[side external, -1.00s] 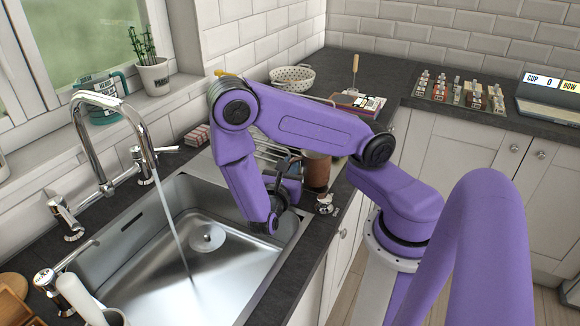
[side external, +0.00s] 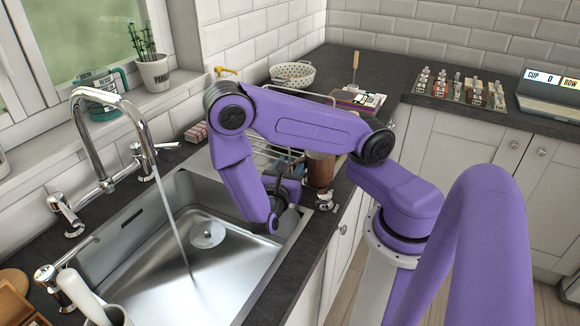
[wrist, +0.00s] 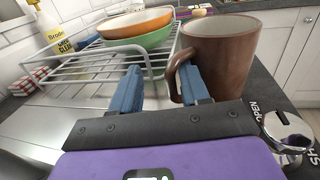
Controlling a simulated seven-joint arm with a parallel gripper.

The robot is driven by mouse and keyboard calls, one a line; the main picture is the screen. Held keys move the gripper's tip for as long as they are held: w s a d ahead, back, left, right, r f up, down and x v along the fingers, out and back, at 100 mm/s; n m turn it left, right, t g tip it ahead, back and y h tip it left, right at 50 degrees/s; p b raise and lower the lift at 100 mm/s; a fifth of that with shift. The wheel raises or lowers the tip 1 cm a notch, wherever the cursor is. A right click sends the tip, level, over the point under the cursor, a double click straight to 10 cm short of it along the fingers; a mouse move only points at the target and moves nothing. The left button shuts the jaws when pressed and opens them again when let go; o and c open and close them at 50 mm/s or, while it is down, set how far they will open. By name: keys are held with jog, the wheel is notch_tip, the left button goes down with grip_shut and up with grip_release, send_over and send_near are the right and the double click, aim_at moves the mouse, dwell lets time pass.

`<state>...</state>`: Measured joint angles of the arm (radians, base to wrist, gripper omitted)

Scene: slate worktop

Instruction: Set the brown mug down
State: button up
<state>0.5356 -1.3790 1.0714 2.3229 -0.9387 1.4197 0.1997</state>
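The brown mug (wrist: 223,55) stands upright at the right in the wrist view, beside the wire rack, with its handle toward my gripper. In the side view the mug (side external: 320,171) is on the dark worktop by the sink's right end, partly hidden by my arm. My gripper (wrist: 160,85) has two blue fingers, spread well apart. The right finger overlaps the mug's handle; whether it touches it or passes through the loop I cannot tell. The left finger is clear of the mug. In the side view my gripper (side external: 296,167) is small and partly hidden.
A wire dish rack (wrist: 85,72) with an orange bowl (wrist: 133,23) and a green bowl (wrist: 150,40) is behind the fingers. The sink (side external: 140,235) with running water lies left of my arm. A chrome fitting (wrist: 285,130) is on the worktop close to the right.

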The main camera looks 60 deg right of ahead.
jog(key=s+a, duration=0.3)
jog(key=a, duration=1.4)
jog(key=s+d+r+m+g+y, duration=0.2)
jog(key=s+r+m+y, duration=0.5)
jog(key=y, duration=1.1)
jog(key=s+r+g, duration=0.1)
jog(key=s+r, duration=0.2)
jog(key=s, duration=0.1)
jog(key=shift+d+r+m, duration=0.15)
jog(key=shift+d+m, duration=0.05)
jog(key=shift+m, duration=0.1)
